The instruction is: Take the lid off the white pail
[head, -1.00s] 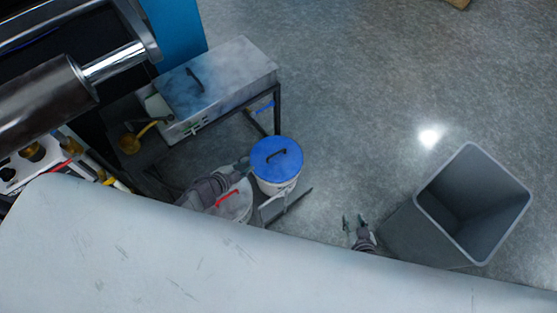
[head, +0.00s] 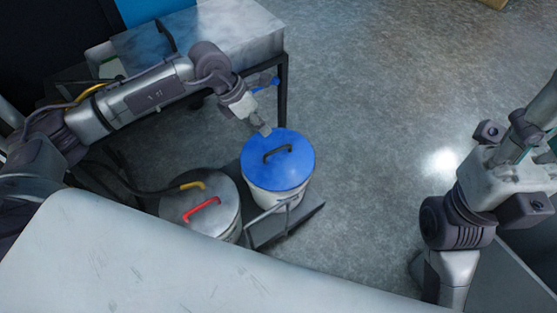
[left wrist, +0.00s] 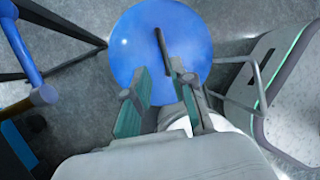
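The white pail (head: 277,198) stands on a dark low base near the middle of the head view. Its blue lid (head: 297,163) is on it, with a dark bar handle (head: 277,153) on top. In the left wrist view the lid (left wrist: 135,35) fills the upper middle, and its handle (left wrist: 162,48) lies just ahead of the fingers. My left gripper (head: 263,129) is at the lid's far edge in the head view. In the left wrist view the left gripper (left wrist: 158,97) has its fingers apart with nothing between them. My right arm is at the right; its fingers cannot be made out.
A grey drum with a red handle (head: 202,212) stands left of the pail. A metal box on a dark stand (head: 215,38) is behind it. A pale surface (head: 150,265) crosses the front. A grey bin (head: 490,285) is partly hidden at right. Open floor lies between.

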